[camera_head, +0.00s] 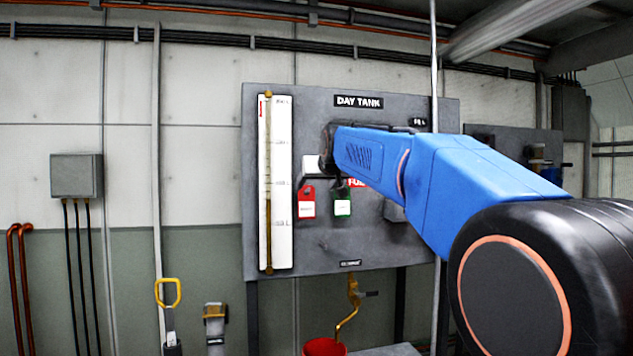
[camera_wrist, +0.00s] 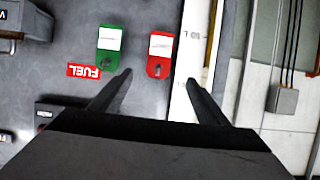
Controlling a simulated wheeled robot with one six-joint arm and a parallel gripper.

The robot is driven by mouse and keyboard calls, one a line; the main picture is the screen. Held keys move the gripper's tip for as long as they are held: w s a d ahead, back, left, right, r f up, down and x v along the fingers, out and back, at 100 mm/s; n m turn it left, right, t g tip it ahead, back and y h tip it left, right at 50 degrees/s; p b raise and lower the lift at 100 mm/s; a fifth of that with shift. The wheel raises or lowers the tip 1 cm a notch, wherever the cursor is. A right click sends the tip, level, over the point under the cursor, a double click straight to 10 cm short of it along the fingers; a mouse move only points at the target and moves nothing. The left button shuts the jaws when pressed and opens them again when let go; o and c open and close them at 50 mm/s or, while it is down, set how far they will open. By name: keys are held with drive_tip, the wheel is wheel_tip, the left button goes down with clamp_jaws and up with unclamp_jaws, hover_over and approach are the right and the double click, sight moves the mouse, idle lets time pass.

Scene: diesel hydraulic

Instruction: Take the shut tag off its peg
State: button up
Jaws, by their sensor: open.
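A red tag (camera_head: 307,203) and a green tag (camera_head: 342,202) hang side by side on the grey DAY TANK panel (camera_head: 400,255). Each has a white label, too small to read, so I cannot tell by its wording which is the shut tag. In the wrist view, which is turned over, the red tag (camera_wrist: 160,54) shows ahead, between the lines of my fingers, and the green tag (camera_wrist: 109,45) is to its left. My gripper (camera_wrist: 156,82) is open and empty, apart from both tags.
A tall white sight gauge (camera_head: 276,180) stands left of the red tag; its edge (camera_wrist: 196,60) is close to my right finger in the wrist view. A red FUEL label (camera_wrist: 84,70) is by the green tag. A brass tap (camera_head: 352,290) hangs below the panel over a red bucket (camera_head: 325,347).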

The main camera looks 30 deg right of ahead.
sight(307, 198)
drive_tip(key=x, duration=1.3)
drive_tip(key=shift+d, duration=0.1)
drive_tip(key=c, duration=1.1)
